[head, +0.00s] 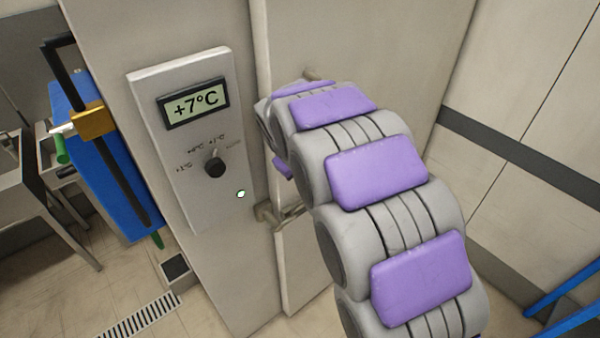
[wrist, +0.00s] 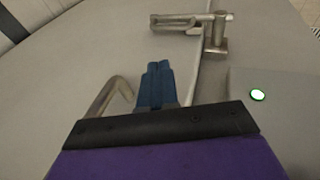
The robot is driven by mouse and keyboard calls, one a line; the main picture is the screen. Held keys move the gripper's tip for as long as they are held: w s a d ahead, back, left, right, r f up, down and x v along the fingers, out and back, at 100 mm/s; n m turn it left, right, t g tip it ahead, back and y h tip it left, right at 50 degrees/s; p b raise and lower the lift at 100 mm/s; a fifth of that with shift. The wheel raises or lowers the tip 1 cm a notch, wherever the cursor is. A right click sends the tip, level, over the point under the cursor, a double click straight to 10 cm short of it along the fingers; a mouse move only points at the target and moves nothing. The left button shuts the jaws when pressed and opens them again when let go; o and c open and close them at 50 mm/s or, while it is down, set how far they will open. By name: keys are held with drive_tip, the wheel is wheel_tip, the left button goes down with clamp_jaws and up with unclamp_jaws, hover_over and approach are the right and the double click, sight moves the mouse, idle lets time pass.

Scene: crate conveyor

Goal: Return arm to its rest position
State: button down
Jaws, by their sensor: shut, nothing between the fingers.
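My arm (head: 390,210), grey with purple pads, reaches from the lower right up to the grey door of a cold cabinet. In the head view my gripper is hidden behind the arm. In the wrist view my gripper's blue fingers (wrist: 156,80) are together with nothing between them. They point at the pale door (wrist: 85,60), close beside a bent metal handle (wrist: 108,98) on their left. I cannot tell whether they touch the door or handle.
A metal latch (head: 268,213) sits at the door edge and also shows in the wrist view (wrist: 215,38). A blue panel (head: 95,150) stands left.

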drive_tip(key=shift+s+a, duration=0.1)
drive_tip(key=s+d+f+m+g+b, duration=0.15)
drive_tip(key=s+d, duration=0.25)
drive_tip(key=s, duration=0.6)
drive_tip(key=s+d+m+g+b, duration=0.2)
drive_tip(key=s+d+m+b, duration=0.15)
drive_tip(key=s, duration=0.65)
drive_tip(key=s+f+m+g+y+b, duration=0.1)
drive_tip(key=s+f+b, duration=0.1)
drive_tip(key=s, duration=0.8)
drive_tip(key=s+f+m+g+y+b, duration=0.1)
drive_tip(key=s+f+b, duration=0.1)
drive_tip(key=s, duration=0.9)
drive_tip(key=shift+s+d+f+g, duration=0.2)
drive_tip(key=shift+d+f+g, duration=0.2)
drive_tip(key=shift+f, duration=0.2)
